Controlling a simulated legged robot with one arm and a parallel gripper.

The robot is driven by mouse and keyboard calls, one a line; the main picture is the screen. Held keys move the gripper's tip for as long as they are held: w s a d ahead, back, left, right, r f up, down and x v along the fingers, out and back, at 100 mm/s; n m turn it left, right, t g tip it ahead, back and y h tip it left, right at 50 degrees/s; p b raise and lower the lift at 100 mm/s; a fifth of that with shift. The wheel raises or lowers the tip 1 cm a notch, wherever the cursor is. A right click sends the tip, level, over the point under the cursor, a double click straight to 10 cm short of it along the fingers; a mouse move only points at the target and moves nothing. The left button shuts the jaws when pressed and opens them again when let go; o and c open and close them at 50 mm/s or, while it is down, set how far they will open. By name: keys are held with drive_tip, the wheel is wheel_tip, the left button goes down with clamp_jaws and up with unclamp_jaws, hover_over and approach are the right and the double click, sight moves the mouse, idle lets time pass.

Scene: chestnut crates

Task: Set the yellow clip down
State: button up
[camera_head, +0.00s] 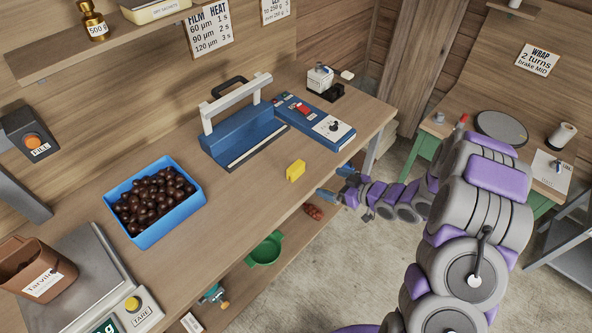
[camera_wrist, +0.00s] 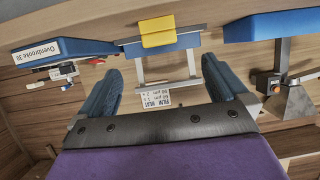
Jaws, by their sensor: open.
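The yellow clip (camera_head: 295,171) stands on the wooden bench near its front edge, in front of the blue sealer (camera_head: 240,134). In the wrist view the clip (camera_wrist: 157,31) shows beyond my fingers, with the sealer's blue body (camera_wrist: 180,43) behind it. My gripper (camera_head: 336,184) is at the bench's front edge, to the right of the clip and apart from it. Its two blue fingers are spread with nothing between them, as the wrist view of my gripper (camera_wrist: 163,80) also shows.
A blue crate of chestnuts (camera_head: 190,205) stands on the bench to the left. A blue control box (camera_head: 315,122) lies to the right of the sealer. Bare bench top surrounds the clip. A green bowl (camera_head: 265,249) is on the shelf below.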

sight(299, 172)
drive_tip(key=b+x, duration=0.2)
drive_tip(key=x, duration=1)
drive_tip(key=shift+a+f+b, duration=0.1)
drive_tip(key=shift+b, duration=0.25)
drive_tip(key=b+x, duration=0.1)
drive_tip(key=x, duration=0.3)
drive_tip(key=shift+w+f, duration=0.1)
drive_tip(key=shift+w, duration=0.05)
drive_tip(key=shift+w+a+f+b, duration=0.15)
drive_tip(key=shift+w+a+b, duration=0.15)
drive_tip(key=c, duration=1.1)
drive_tip(key=shift+o, duration=0.2)
